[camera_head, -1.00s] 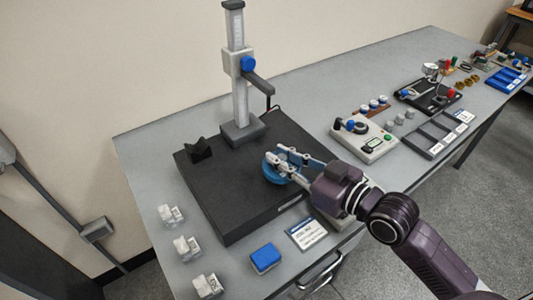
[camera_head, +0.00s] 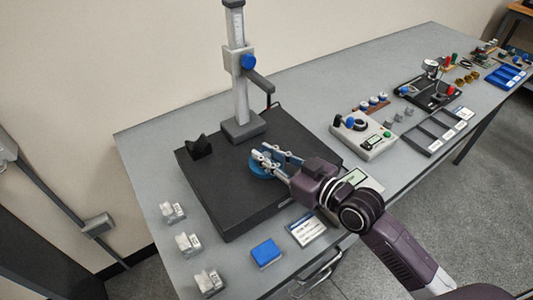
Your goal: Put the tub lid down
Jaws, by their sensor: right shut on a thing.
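The tub lid (camera_head: 261,169) is a round blue piece over the black surface plate (camera_head: 226,196), right of the plate's middle. My right gripper (camera_head: 265,155) comes in from the lower right and is shut on the lid. The fingers cover part of it. I cannot tell whether the lid touches the plate or hangs just above it. My left gripper is not in view.
A height gauge (camera_head: 241,80) stands at the back of the plate, close to my gripper. A black V-block (camera_head: 199,147) sits at its left. A blue box (camera_head: 266,252) and a labelled card (camera_head: 307,229) lie in front. Several small clear containers (camera_head: 188,243) line the left.

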